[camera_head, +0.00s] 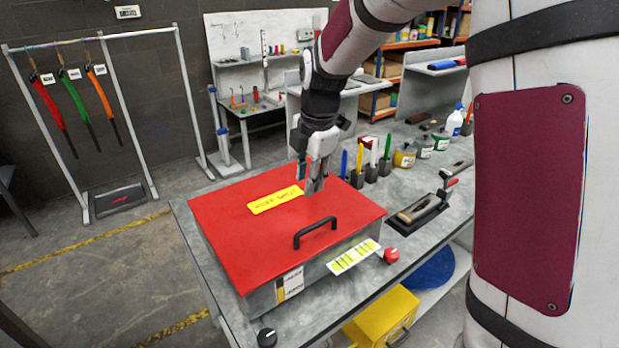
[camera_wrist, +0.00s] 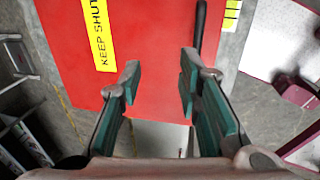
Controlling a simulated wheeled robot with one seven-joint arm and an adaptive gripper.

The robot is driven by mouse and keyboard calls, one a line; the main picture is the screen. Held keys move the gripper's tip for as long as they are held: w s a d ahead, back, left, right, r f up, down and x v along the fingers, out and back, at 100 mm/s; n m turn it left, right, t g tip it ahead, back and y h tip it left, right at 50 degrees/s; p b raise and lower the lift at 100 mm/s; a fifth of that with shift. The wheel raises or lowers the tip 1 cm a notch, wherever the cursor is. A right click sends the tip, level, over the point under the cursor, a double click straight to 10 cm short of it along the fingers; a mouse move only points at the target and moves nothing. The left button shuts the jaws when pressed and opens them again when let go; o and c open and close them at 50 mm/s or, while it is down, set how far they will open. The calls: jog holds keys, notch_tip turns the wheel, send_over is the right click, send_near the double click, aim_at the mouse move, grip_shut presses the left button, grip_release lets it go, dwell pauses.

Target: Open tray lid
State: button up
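A grey metal tray box (camera_head: 340,262) stands on the workbench with a flat red lid (camera_head: 240,225) on top. The lid looks shut. A yellow "KEEP SHUT" label (camera_head: 275,200) lies on the lid, and a black bar handle (camera_head: 315,232) stands near its front right edge. My gripper (camera_head: 316,188) points down over the far right part of the lid, apart from the handle. In the wrist view my gripper (camera_wrist: 160,75) is open, with only red lid between its fingers. The handle (camera_wrist: 199,28) shows there beyond the right finger, and the label (camera_wrist: 99,32) at upper left.
A red knob (camera_head: 391,255) and a black knob (camera_head: 267,338) sit near the box. Upright coloured markers (camera_head: 372,165) stand right of my gripper. A black clamp-like tool (camera_head: 420,212) lies farther right on the bench (camera_head: 225,310). A yellow case (camera_head: 385,318) is below.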

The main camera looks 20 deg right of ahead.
jog(key=shift+s+f, duration=0.15)
jog(key=shift+f, duration=0.1)
